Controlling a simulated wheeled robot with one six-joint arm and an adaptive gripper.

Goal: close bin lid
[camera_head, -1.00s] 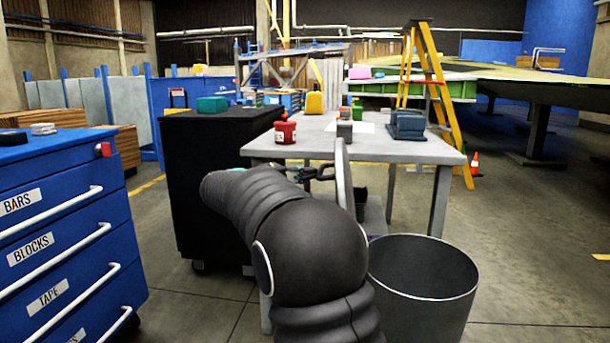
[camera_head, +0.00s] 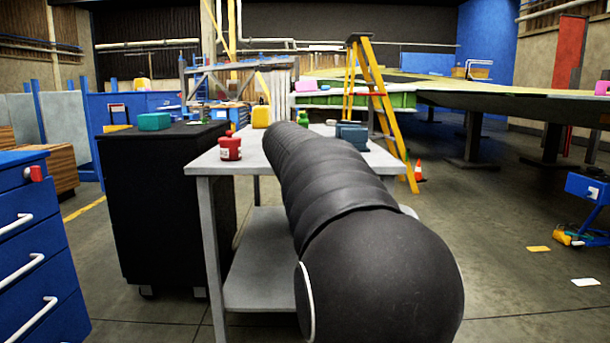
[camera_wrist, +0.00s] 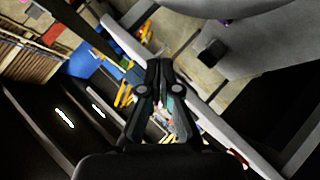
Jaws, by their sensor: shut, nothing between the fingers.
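My gripper (camera_wrist: 160,100) shows in the middle of the wrist view, its fingers together and empty. In the head view my arm hides the gripper. The bin and its lid are not clearly seen now; my arm covers much of that area in the head view. A small pale grey rounded edge (camera_head: 408,211) shows just right of the arm; I cannot tell if it is the lid. In the wrist view a large curved grey surface (camera_wrist: 265,50) lies at the upper right, apart from the fingertips; I cannot tell whether it is bin or lid.
A grey worktable (camera_head: 203,166) stands ahead, with a red container (camera_head: 229,147) on it. A black cabinet (camera_head: 160,215) stands left of it, and a blue drawer unit (camera_head: 35,265) at the left edge. A yellow ladder (camera_head: 385,115) stands behind.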

